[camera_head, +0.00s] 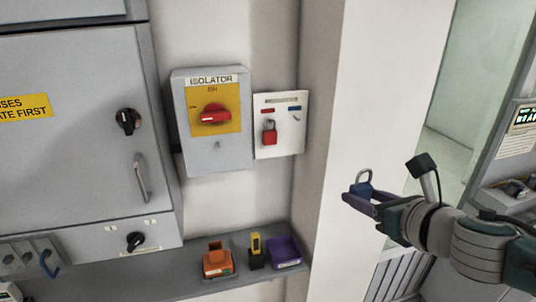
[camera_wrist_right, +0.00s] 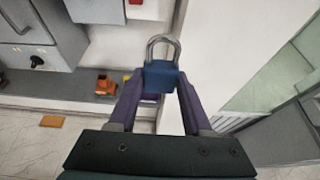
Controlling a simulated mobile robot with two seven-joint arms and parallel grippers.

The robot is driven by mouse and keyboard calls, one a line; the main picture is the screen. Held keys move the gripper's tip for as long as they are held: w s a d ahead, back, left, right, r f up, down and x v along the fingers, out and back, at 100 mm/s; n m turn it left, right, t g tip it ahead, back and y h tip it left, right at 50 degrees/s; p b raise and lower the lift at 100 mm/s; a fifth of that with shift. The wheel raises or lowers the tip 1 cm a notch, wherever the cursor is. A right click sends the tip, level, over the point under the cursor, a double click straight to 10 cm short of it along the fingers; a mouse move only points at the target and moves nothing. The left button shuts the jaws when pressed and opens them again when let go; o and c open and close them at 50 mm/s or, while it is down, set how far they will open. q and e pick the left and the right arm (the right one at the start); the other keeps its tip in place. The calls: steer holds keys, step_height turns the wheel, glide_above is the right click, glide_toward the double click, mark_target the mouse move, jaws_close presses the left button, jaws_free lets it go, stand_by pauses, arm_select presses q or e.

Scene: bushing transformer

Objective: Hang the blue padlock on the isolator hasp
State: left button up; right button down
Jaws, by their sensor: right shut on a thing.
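The blue padlock (camera_head: 362,188) is held between the fingers of my right gripper (camera_head: 368,197), with its metal shackle upward. In the right wrist view the padlock (camera_wrist_right: 161,75) sits between the purple fingertips of the gripper (camera_wrist_right: 160,84), shackle pointing away. The isolator (camera_head: 213,120) is a grey box on the wall with a yellow plate and a red rotary handle (camera_head: 215,114). A small dark feature (camera_head: 217,145) shows below the yellow plate; I cannot tell whether it is the hasp. The padlock is well to the right of the isolator, apart from it. My left gripper is not in view.
A white lock board (camera_head: 291,136) with a red padlock (camera_head: 269,132) hangs right of the isolator. Below is a grey shelf (camera_head: 200,287) with an orange holder (camera_head: 217,262), a yellow-black item (camera_head: 256,250) and a purple tray (camera_head: 285,252). A wall corner (camera_head: 330,110) projects between padlock and board.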

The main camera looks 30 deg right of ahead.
steer(key=shift+r, duration=0.4)
steer(key=s+a, duration=0.1)
steer(key=s, duration=0.6)
steer(key=shift+a, duration=0.25)
stand_by(0.6)
steer(key=shift+w, duration=0.1)
stand_by(0.9)
